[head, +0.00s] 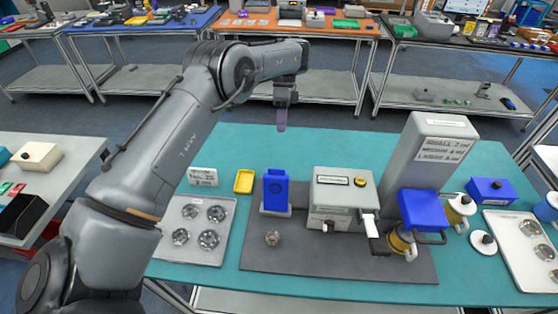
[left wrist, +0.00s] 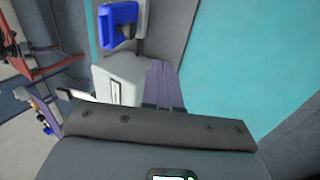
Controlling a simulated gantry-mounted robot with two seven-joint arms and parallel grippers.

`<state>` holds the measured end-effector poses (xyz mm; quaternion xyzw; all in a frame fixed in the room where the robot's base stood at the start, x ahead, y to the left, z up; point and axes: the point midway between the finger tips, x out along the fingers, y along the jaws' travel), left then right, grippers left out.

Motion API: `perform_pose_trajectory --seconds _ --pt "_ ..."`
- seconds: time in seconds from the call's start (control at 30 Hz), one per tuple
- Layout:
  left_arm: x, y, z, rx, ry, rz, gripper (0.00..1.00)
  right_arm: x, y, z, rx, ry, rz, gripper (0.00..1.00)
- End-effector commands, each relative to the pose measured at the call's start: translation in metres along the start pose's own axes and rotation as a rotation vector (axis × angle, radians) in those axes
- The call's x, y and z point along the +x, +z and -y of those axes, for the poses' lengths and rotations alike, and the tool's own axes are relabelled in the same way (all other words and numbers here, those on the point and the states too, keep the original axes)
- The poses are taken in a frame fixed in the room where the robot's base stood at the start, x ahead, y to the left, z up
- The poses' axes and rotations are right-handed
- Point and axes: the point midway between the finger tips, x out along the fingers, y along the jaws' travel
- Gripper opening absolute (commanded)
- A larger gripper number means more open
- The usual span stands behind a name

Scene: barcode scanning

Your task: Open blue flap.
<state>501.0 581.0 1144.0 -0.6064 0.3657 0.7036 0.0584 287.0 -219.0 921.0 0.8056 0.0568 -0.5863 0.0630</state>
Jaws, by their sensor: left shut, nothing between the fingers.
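In the head view, a blue flap-like plate (head: 422,211) sits low in front of a tall grey cabinet (head: 436,150), above a yellow-and-white part. A second blue piece (head: 275,190) stands upright on a stand left of the middle grey box (head: 343,189). My left gripper (head: 281,122) is shut and empty, pointing down high above the back of the teal table, apart from both blue parts. In the left wrist view its purple fingers (left wrist: 163,86) are together; a blue part (left wrist: 118,22) shows beyond a grey box (left wrist: 120,75). I cannot tell which blue part this is.
The dark mat (head: 300,258) carries the devices on the teal table (head: 340,143). A tray of round metal parts (head: 185,249) lies left, another tray (head: 510,255) right. The table's back strip is mostly clear.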

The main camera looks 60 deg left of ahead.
Motion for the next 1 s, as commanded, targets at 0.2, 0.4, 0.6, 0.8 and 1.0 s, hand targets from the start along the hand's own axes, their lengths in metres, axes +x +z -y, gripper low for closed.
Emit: perform_pose_trajectory --seconds 0.2,0.4,0.6,0.8,1.0 --pt "0.029 0.0 0.002 0.001 0.004 0.002 0.0 0.015 0.005 0.001 0.0 0.0 0.0 0.0" --pt "0.064 0.001 0.0 0.0 0.007 -0.002 0.0 0.015 0.005 0.001 -0.001 0.0 0.001 0.0" --pt "0.102 0.001 0.0 0.001 0.005 -0.001 0.0 0.017 0.005 0.001 -0.001 0.0 0.0 0.0" --pt "0.102 0.001 -0.023 0.002 0.003 -0.001 0.0 0.012 0.004 0.001 -0.001 -0.001 -0.001 0.0" --pt "0.106 0.001 -0.035 0.001 0.003 0.001 0.0 0.01 0.003 0.001 -0.001 -0.001 -0.001 0.0"
